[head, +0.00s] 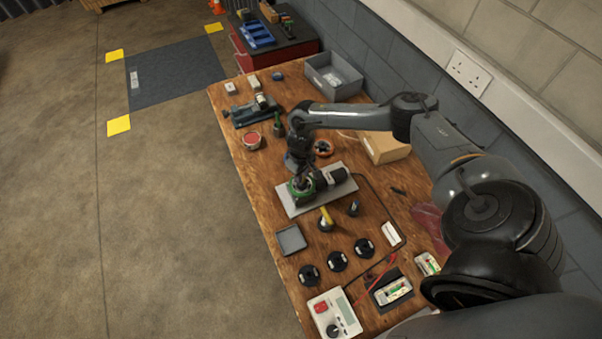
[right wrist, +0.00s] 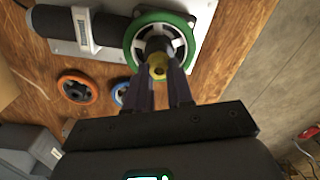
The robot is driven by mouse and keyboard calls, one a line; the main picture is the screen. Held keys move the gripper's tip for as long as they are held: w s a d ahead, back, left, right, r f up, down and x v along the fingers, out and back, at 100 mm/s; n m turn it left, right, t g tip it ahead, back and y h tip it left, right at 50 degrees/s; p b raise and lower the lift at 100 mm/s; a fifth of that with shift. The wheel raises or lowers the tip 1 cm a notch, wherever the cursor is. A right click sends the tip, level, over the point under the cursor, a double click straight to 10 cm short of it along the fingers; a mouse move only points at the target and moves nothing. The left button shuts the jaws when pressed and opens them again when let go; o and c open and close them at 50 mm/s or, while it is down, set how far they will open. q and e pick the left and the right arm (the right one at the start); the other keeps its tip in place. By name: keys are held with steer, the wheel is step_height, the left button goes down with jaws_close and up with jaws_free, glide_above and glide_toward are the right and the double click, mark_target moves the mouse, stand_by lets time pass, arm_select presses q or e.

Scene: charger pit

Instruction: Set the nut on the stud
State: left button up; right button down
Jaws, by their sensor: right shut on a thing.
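My right gripper (right wrist: 165,82) is shut on a small brass-yellow nut (right wrist: 157,70), held between its fingertips in the right wrist view. The nut is in front of the dark central stud (right wrist: 156,45) of a green-rimmed wheel with pale spokes (right wrist: 183,22); I cannot tell whether nut and stud touch. In the head view my right gripper (head: 301,176) is over the green-rimmed wheel (head: 297,195), which is on a pale plate (head: 336,196). The gripper and wrist hide the nut and stud there. My left gripper is in neither view.
A black motor-like cylinder (head: 332,176) lies beside the wheel on the plate. Black discs (head: 337,261), a grey tray (head: 291,240) and a control box (head: 334,316) occupy the wooden bench's (head: 270,216) near end.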

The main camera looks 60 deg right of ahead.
steer(key=shift+f, duration=0.6)
steer(key=c, duration=0.9)
jaws_free()
steer(key=shift+r, duration=0.55)
step_height(320, 180, up, 10)
steer(key=shift+f+p, duration=0.1)
steer(key=shift+p, duration=0.25)
steer(key=shift+s+f, duration=0.1)
